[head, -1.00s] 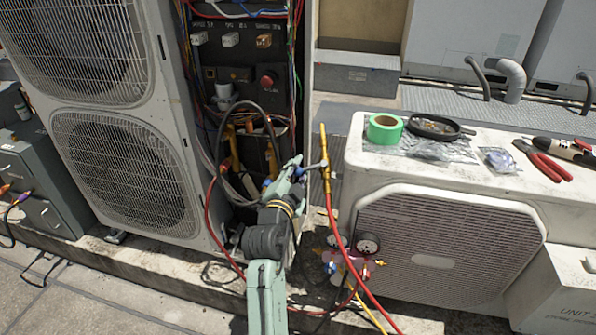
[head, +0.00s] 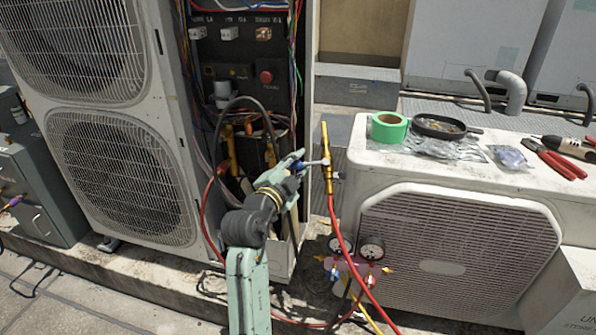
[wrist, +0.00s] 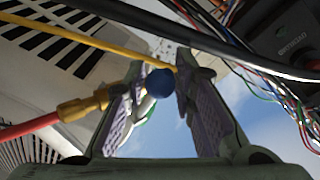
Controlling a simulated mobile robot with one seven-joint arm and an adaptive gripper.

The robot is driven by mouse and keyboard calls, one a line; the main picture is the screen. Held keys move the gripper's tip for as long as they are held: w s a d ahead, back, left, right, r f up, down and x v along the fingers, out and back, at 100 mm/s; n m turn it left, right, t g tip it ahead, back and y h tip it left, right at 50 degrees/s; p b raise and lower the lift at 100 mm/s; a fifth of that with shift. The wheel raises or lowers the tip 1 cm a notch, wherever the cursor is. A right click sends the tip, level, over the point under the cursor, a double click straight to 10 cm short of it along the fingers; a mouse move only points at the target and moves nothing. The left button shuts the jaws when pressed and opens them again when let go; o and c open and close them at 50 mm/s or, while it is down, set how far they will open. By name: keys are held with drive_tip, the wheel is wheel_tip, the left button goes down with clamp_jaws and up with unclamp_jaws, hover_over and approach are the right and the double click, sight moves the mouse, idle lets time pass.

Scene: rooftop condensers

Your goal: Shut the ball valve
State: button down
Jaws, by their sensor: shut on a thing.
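The ball valve (head: 327,172) is a brass body on an upright brass and yellow line, with a red hose below it. It stands left of the white condenser. Its thin lever (head: 314,162) points left, across the line, toward my gripper (head: 299,164). In the wrist view, the lever's blue knob (wrist: 160,83) sits between the two purple-padded fingers of my gripper (wrist: 160,88). My gripper is shut on this lever end. A brass fitting and red hose (wrist: 35,127) show at left. The contact itself is partly hidden.
The open electrical cabinet (head: 240,85) with loose wires and a black looped hose is close at left. A gauge manifold (head: 357,250) hangs below the valve. Tape (head: 388,127), a pan and pliers (head: 553,160) lie on the right condenser (head: 440,168).

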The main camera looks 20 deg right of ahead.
drive_tip(key=c, duration=1.3)
unclamp_jaws()
drive_tip(key=v, duration=0.7)
drive_tip(key=shift+s+a, duration=0.2)
drive_tip(key=shift+s, duration=0.05)
